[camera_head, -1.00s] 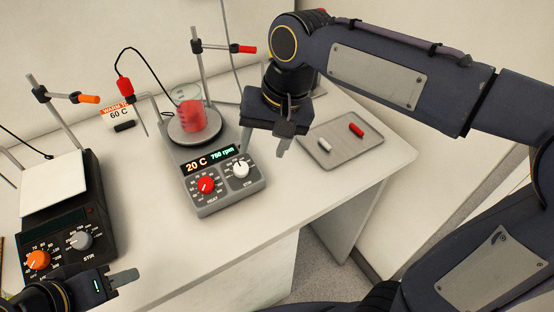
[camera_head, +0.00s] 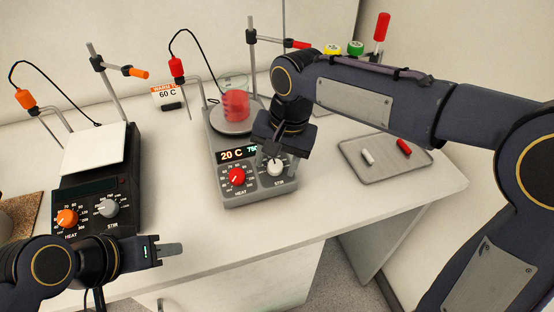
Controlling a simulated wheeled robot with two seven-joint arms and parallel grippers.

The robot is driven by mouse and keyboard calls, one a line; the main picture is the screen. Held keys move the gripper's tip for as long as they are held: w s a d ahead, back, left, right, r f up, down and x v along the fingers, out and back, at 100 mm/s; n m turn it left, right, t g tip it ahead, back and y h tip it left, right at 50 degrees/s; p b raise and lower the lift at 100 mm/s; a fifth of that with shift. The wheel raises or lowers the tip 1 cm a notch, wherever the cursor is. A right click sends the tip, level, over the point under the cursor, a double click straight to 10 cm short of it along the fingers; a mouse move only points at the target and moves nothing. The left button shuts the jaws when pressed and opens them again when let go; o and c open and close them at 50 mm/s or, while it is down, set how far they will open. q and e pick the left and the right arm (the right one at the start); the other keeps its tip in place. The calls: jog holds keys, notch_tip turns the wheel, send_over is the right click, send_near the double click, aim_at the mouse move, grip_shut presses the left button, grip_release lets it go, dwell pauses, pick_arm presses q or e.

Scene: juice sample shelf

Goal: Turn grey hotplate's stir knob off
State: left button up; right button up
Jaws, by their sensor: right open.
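The grey hotplate (camera_head: 258,194) stands in the middle of the bench, its display reading 20 C with the rpm figure partly covered. Its white stir knob (camera_head: 276,168) is on the right of the front panel, the red heat knob (camera_head: 237,177) on the left. My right gripper (camera_head: 274,160) is open, pointing down over the stir knob, with its fingers close around or just above it; I cannot tell if they touch. My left gripper (camera_head: 170,249) is at the lower left in front of the black hotplate, away from the grey one; its jaw gap is not clear.
A black hotplate (camera_head: 124,190) with orange and grey knobs stands at the left. A red beaker (camera_head: 236,105) sits on the grey hotplate's plate, with a red-clamped stand behind. A tray (camera_head: 375,175) with two stir bars lies at the right. The front bench between is clear.

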jog(key=shift+c, duration=0.2)
jog(key=c, duration=0.9)
jog(key=shift+c, duration=0.2)
pick_arm(q)
jog(key=shift+r, duration=0.15)
